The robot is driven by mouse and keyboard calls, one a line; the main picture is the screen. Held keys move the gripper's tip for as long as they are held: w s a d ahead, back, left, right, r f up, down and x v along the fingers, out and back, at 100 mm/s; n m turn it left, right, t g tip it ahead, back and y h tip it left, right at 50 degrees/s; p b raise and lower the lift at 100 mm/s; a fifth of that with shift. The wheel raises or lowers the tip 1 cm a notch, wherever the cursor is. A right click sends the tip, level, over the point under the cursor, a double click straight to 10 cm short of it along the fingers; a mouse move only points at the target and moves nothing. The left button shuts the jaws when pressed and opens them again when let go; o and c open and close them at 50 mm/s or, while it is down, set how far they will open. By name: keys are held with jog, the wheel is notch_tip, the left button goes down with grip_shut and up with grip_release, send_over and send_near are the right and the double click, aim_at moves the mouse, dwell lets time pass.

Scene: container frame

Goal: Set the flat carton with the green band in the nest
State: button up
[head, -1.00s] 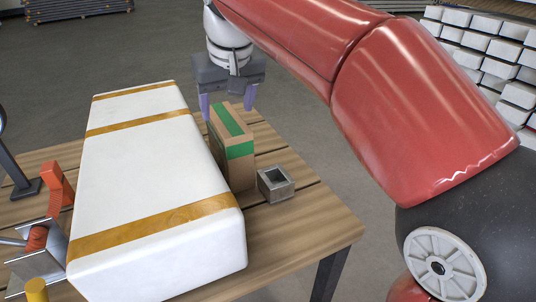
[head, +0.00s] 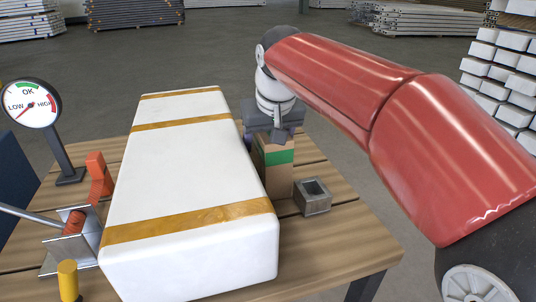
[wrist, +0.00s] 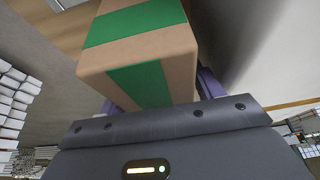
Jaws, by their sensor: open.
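The carton with the green band (head: 278,172) is brown cardboard and stands upright on the table, close to the right side of a big white box. In the wrist view the carton (wrist: 140,55) fills the upper middle, its green band running over two faces. My gripper (head: 273,134) is at the carton's upper end, with its purple fingers on either side of it. The jaws are open; whether a finger touches the carton cannot be told. A small grey square open-topped holder (head: 313,198), which looks like the nest, stands just right of the carton and looks empty.
The white box (head: 185,165) with yellow bands takes up the table's middle. Left of it are a dial gauge (head: 31,104), an orange-handled clamp (head: 98,178) and a yellow-capped post (head: 68,280). Bare wooden tabletop (head: 345,235) lies around the holder.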

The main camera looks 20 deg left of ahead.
jog(key=shift+f, duration=0.2)
dwell(0.5)
jog(key=shift+c, duration=0.4)
jog(key=c, duration=1.1)
jog(key=shift+o, duration=0.2)
jog(key=shift+r, duration=0.1)
